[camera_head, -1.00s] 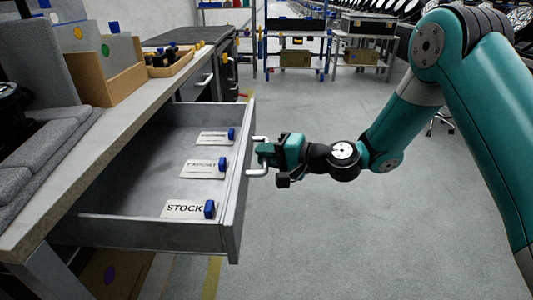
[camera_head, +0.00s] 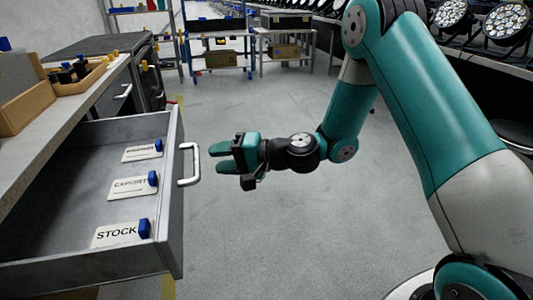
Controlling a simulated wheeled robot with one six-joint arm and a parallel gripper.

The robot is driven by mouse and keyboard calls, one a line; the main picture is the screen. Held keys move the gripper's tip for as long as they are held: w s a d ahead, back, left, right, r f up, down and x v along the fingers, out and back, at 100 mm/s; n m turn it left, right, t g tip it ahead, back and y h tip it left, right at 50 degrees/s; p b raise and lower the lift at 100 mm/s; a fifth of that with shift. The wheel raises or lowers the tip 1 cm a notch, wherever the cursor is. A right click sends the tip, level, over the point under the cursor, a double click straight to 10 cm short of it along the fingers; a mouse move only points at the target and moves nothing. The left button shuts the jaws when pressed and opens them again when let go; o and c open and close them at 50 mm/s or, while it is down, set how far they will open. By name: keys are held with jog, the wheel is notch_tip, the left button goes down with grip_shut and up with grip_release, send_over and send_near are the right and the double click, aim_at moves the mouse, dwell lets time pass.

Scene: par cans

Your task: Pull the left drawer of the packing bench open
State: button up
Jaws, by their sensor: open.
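The left drawer (camera_head: 172,215) of the packing bench (camera_head: 68,112) stands pulled well out. Its grey inside shows three white cards with blue clips: a STOCK card (camera_head: 112,235), an EXPORT card (camera_head: 128,186) and a further card (camera_head: 138,153) whose word I cannot read. The drawer's silver handle (camera_head: 190,165) is on its front face. My gripper (camera_head: 217,156) is open and empty, to the right of the handle and apart from it, with its fingers pointing left toward it.
A wooden tray (camera_head: 80,86) with small dark and yellow items stands on the bench top. Blue-framed shelves (camera_head: 217,55) stand at the back. Stage lights (camera_head: 505,22) line the upper right. The grey floor (camera_head: 250,225) beside the drawer is clear.

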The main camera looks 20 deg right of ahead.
jog(key=v, duration=1.1)
jog(key=shift+p, duration=0.35)
jog(key=s+a+r+n+g+h, duration=0.2)
jog(key=s+a+r+n+g, duration=0.2)
jog(key=s+a+n+g, duration=0.5)
jog(key=s+d+r+n+t+h, duration=0.1)
jog(key=s+d+r+n+h, duration=0.2)
jog(key=s, duration=0.4)
jog(key=s+d+r+h, duration=0.1)
jog(key=s+r+h, duration=0.1)
jog(key=s+h, duration=0.4)
notch_tip(320, 180, up, 26)
jog(key=y+p, duration=0.1)
jog(key=p, duration=2.5)
jog(key=shift+a+p, duration=0.2)
jog(key=shift+p, duration=0.1)
jog(key=shift+s, duration=0.15)
